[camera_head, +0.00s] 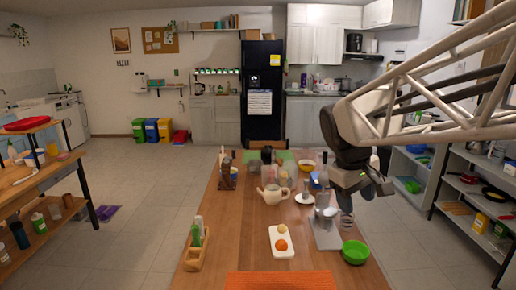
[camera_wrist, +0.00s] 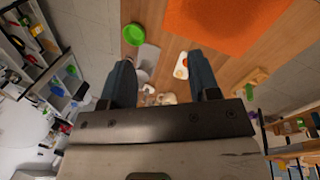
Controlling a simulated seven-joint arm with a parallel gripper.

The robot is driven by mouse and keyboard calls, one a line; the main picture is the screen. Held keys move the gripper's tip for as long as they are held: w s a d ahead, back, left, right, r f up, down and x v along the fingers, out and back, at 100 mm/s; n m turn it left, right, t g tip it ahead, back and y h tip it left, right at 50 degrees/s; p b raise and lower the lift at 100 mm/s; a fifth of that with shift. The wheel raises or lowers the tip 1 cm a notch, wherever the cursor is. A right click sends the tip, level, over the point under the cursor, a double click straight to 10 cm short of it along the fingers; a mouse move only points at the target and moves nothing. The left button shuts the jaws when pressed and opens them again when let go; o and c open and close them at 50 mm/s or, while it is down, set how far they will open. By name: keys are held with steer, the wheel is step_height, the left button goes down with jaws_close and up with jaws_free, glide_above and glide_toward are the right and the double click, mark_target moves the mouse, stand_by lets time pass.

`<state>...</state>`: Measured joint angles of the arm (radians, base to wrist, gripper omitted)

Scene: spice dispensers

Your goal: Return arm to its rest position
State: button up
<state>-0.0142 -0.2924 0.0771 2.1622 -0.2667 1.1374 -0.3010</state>
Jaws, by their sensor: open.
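My gripper (camera_wrist: 163,82) is open in the wrist view, its two dark fingers wide apart with nothing between them that they touch. In the head view my gripper (camera_head: 381,187) hangs over the right side of the wooden table (camera_head: 215,240), above and behind a grey metal stand (camera_head: 326,232). My arm reaches in from the upper right. The fingertips are hard to make out there against the dark wrist.
On the table are a green bowl (camera_head: 355,252), a white tray (camera_head: 281,242) with two round orange and yellow items, a teapot (camera_head: 273,194), a wooden caddy (camera_head: 195,250) with bottles, and an orange mat (camera_head: 280,281). Shelves (camera_head: 478,195) stand at the right.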

steer(key=s+a+f+m+t+y, duration=0.1)
steer(key=s+f, duration=0.3)
steer(key=s, duration=0.5)
steer(key=s+a+f+m+y, duration=0.1)
steer(key=s+f+m, duration=0.3)
steer(key=s, duration=0.6)
steer(key=shift+s+a+f+t+y, duration=0.2)
steer(key=shift+a+f+t+y, duration=0.15)
steer(key=shift+a+f, duration=0.3)
